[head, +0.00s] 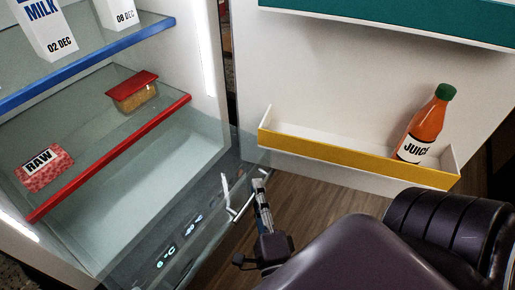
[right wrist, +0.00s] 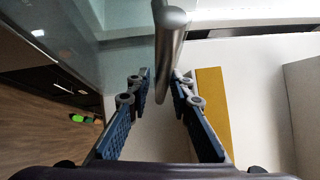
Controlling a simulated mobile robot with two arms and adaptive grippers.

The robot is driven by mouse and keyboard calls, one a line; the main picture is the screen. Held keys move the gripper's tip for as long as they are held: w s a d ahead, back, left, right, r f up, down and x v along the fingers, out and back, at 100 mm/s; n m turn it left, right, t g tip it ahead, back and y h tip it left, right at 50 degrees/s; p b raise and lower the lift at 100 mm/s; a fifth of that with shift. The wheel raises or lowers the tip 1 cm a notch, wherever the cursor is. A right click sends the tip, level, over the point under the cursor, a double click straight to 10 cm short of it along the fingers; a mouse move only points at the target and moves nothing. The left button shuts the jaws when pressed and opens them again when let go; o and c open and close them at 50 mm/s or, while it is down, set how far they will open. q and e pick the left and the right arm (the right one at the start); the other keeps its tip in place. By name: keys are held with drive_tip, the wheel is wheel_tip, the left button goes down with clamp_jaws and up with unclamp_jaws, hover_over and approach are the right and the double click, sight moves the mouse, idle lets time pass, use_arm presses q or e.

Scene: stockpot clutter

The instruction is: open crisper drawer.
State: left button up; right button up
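The crisper drawer (head: 150,225) is the clear, glassy compartment low in the open fridge in the head view. A display reading 6 °C shows at its lower front. Its metal bar handle (head: 239,210) sticks out at the drawer's right end. My right gripper (head: 261,182) is at the handle. In the right wrist view the handle bar (right wrist: 171,45) reaches down between the two blue-padded fingers of my right gripper (right wrist: 160,92). The fingers are apart, with a gap visible on at least one side of the bar. My left gripper is not in view.
The open fridge door carries a yellow-fronted bin (head: 350,155) with a juice bottle (head: 424,125), close to my right arm. Above the drawer, a red-edged shelf (head: 120,150) holds a raw meat pack (head: 43,170) and a red-lidded container (head: 134,92). Milk cartons (head: 45,30) stand higher.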

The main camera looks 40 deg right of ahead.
drive_tip(key=shift+o, duration=0.5)
drive_tip(key=v, duration=1.2)
